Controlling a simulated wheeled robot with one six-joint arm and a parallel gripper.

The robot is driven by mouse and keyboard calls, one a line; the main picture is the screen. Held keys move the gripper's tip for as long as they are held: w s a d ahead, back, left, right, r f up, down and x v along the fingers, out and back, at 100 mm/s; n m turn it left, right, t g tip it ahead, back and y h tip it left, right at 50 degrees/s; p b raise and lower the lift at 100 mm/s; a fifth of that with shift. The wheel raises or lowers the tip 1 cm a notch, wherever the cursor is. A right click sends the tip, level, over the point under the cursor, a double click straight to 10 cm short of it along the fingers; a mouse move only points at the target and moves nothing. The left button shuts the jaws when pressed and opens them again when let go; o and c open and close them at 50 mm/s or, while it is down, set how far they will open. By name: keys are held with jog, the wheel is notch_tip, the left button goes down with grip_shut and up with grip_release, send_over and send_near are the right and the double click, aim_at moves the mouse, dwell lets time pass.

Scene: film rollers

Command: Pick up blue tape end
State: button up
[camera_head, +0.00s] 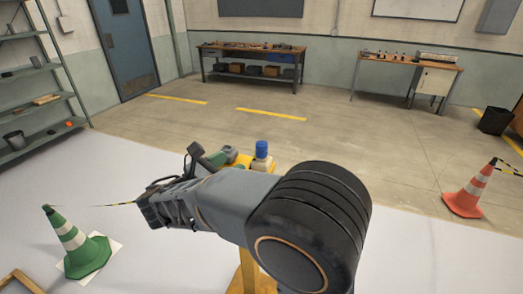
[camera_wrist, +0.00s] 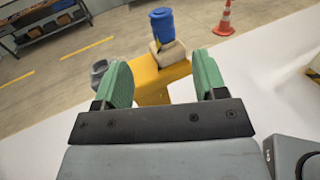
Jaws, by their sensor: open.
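A blue cylindrical piece (camera_head: 262,148) sits upright on a pale tan body (camera_head: 262,163) at the yellow stand. In the wrist view the blue piece (camera_wrist: 161,25) and tan body (camera_wrist: 167,54) show beyond my fingertips, near the stand's yellow top (camera_wrist: 150,82). I cannot tell a loose tape end on it. My gripper (camera_wrist: 160,68) is open, its two green pads apart with nothing held between them. In the head view my arm hides part of the yellow stand (camera_head: 247,272).
A green-and-white cone (camera_head: 83,247) at left has a yellow-black tape running toward my wrist. An orange cone (camera_head: 468,192) with tape stands at right. Workbenches (camera_head: 252,50) line the back wall, and shelves (camera_head: 38,140) stand at left. The floor between is open.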

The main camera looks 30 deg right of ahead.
aim_at(262, 143)
jog(key=p+x, duration=0.2)
jog(key=x, duration=1)
jog(key=shift+s+d+f, duration=0.1)
jog(key=shift+f, duration=0.05)
jog(key=shift+c, duration=0.4)
jog(key=c, duration=1.1)
jog(key=shift+r, duration=0.5)
notch_tip(262, 143, up, 2)
jog(key=shift+r, duration=0.1)
jog(key=s+a+r+b, duration=0.1)
jog(key=s+a+r, duration=0.2)
jog(key=s+r, duration=0.6)
jog(key=s, duration=0.4)
jog(key=shift+s+r, duration=0.35)
jog(key=shift+r, duration=0.05)
